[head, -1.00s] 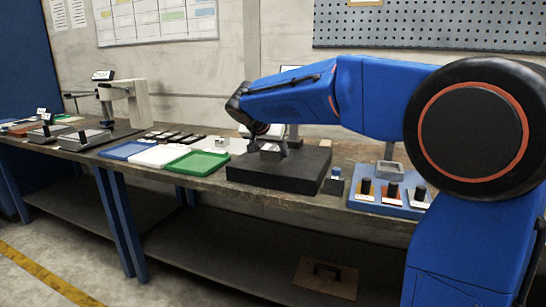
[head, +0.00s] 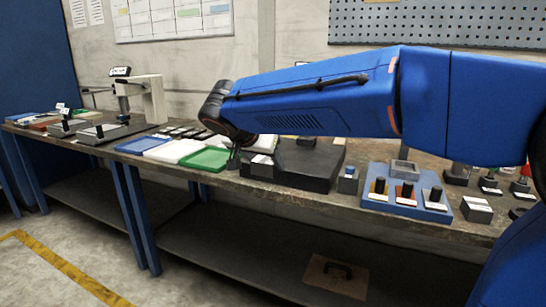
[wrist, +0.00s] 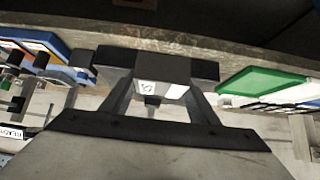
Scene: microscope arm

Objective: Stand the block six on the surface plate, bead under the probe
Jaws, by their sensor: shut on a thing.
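In the wrist view, my gripper (wrist: 160,70) is shut on a dark block (wrist: 160,67) with a white marked face; its number is not readable. A pale label (head: 262,160) shows below the wrist, near the left end of a thick dark slab (head: 310,177). The slab looks like a surface plate and carries a small dark stand (head: 306,141). Further left, a beige stand (head: 153,97) with a display has an upright part that may be the probe. No bead can be made out.
Blue, white and green trays (head: 205,159) lie left of the slab. A small dark block with a blue top (head: 348,178) stands right of it. A blue holder (head: 407,207) with several dark knobs is further right. Dark flat pieces lie behind the trays.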

